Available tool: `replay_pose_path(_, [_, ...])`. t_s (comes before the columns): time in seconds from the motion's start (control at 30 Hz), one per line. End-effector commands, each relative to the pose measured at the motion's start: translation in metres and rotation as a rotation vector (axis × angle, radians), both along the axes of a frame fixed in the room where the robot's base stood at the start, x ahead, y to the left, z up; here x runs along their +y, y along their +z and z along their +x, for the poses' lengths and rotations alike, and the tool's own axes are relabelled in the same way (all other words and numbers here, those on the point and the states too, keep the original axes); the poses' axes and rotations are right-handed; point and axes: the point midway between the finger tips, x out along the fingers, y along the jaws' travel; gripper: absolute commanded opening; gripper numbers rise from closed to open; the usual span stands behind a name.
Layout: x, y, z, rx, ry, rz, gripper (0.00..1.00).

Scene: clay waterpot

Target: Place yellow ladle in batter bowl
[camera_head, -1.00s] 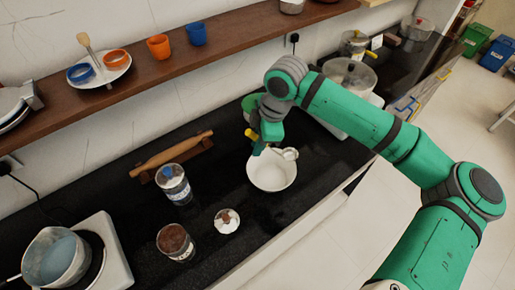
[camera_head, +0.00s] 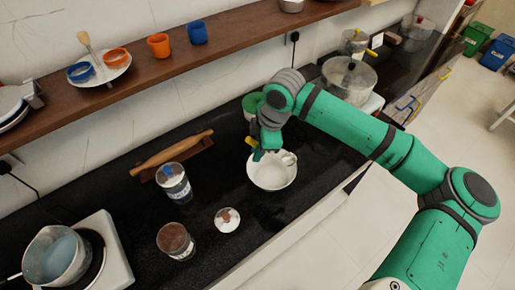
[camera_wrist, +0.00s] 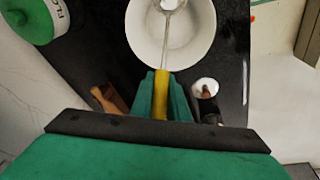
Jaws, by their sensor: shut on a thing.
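The yellow ladle has a yellow handle (camera_wrist: 161,106) and a metal shaft and cup. My gripper (camera_wrist: 161,92) is shut on the yellow handle. In the wrist view the ladle's shaft reaches over the white batter bowl (camera_wrist: 140,38), with its cup near the top edge of the picture. In the head view my gripper (camera_head: 259,154) is at the upper left rim of the bowl (camera_head: 272,184), and the ladle's pale cup (camera_head: 288,159) shows at the bowl's upper right rim. I cannot tell whether the ladle touches the bowl.
A green-lidded flour canister (camera_wrist: 35,18) stands beside the bowl. A rolling pin (camera_head: 172,154) on its stand, two glass jars (camera_head: 174,182) (camera_head: 175,240) and a small cup (camera_head: 227,219) stand to the left. A wooden shelf (camera_head: 140,75) runs behind. Dark counter is free around the bowl's front.

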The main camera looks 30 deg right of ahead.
Motion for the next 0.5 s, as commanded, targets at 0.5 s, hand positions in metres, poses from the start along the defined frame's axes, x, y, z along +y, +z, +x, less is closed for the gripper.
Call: replay_pose_path(0.5, [-0.0005, 0.0034, -0.0002, 0.001, 0.000, -0.002, 0.34])
